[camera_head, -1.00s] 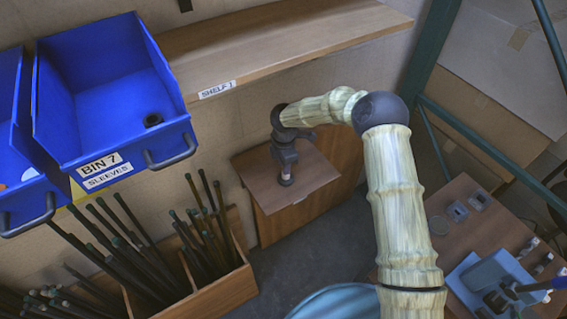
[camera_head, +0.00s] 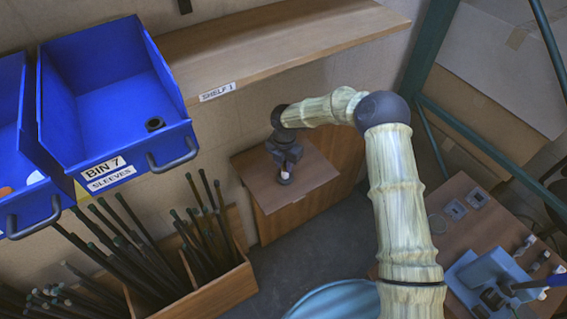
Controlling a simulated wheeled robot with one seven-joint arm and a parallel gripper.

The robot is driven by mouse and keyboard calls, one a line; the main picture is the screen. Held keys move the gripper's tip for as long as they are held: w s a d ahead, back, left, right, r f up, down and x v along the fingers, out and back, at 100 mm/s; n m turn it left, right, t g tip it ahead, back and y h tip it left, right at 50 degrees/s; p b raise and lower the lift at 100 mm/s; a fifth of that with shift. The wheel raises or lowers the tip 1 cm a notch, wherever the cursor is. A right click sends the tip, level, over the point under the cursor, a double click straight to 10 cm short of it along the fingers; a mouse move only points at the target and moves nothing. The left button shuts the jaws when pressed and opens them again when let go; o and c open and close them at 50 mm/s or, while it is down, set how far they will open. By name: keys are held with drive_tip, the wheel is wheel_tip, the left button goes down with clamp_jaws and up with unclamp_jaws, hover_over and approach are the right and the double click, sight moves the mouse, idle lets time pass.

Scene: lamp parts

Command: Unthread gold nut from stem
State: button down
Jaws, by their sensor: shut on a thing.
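My gripper (camera_head: 285,165) points down over the small wooden stand by the wall. It is shut around the upper part of a short upright piece, which I take for the stem (camera_head: 285,179). A pale band shows on this piece just under the fingers, and its dark foot rests on the stand top. The gold nut cannot be made out; it seems hidden between the fingers.
The wooden stand (camera_head: 318,176) has bare top around the stem. Shelf 1 (camera_head: 290,42) is above. Blue bin 7 (camera_head: 108,95) holds a dark sleeve (camera_head: 154,124). A wooden rack (camera_head: 222,288) of dark rods is at lower left. A table (camera_head: 452,232) with small parts is at right.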

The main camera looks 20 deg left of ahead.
drive_tip(key=n, duration=0.5)
drive_tip(key=shift+d+p, duration=0.1)
drive_tip(key=shift+p, duration=0.2)
drive_tip(key=shift+r+n, duration=0.1)
drive_tip(key=shift+n, duration=0.2)
drive_tip(key=c, duration=1.8)
unclamp_jaws()
drive_tip(key=shift+c, duration=0.2)
clamp_jaws()
drive_tip(key=shift+r+p, duration=0.5)
drive_tip(key=shift+r, duration=0.3)
drive_tip(key=shift+r+p, duration=1.3)
drive_tip(key=shift+r, duration=0.95)
